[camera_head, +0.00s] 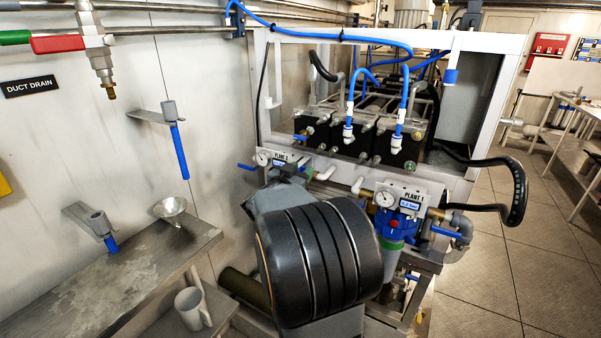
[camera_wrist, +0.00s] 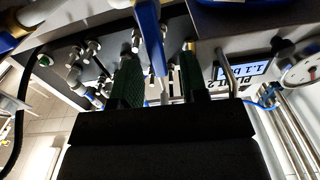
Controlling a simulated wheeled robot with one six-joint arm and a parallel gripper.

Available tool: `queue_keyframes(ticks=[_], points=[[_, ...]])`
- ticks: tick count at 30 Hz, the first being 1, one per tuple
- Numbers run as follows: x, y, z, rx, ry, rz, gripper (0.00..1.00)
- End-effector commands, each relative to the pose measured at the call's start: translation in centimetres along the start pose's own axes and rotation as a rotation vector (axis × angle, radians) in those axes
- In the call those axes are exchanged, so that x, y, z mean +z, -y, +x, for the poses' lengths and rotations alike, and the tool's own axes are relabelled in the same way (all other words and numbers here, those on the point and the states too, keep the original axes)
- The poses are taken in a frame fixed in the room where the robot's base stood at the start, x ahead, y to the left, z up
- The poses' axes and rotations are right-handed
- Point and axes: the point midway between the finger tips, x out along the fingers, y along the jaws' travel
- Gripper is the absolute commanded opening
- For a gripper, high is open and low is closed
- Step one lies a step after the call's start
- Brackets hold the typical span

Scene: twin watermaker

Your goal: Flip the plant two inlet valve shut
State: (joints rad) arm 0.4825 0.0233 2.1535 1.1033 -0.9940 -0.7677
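The plant two panel (camera_head: 284,159) stands at the left front of the white-framed machine, with a round gauge (camera_head: 263,158). My own arm covers much of the area below it. In the wrist view, the plant two display (camera_wrist: 245,70) and gauge (camera_wrist: 302,70) appear upside down at the right. A blue valve lever (camera_wrist: 150,35) reaches down from the top edge between the two dark green fingers of my gripper (camera_wrist: 159,62). The fingers are apart, with gaps visible beside the lever; contact cannot be told.
The plant one panel (camera_head: 402,196) with its own blue lever (camera_head: 447,232) is close to my arm's right. Black hoses (camera_head: 512,190) curve out at the right. A bench (camera_head: 110,285), metal funnel (camera_head: 171,208) and mug (camera_head: 193,308) are at the left. Open floor lies right.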

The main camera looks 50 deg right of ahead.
Motion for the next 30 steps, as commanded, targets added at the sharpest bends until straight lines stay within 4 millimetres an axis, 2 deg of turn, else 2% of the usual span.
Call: queue_keyframes(ticks=[2, 12, 22, 30], points=[[0.0, 0.0, -0.01, 0.0, 0.0, 0.0, 0.33], [-0.01, 0.0, -0.03, 0.0, 0.0, 0.0, 0.0], [-0.41, 0.26, -0.02, 0.001, 0.001, -0.048, 0.0], [0.0, 0.37, -0.03, 0.0, -0.001, -0.073, 0.0]])
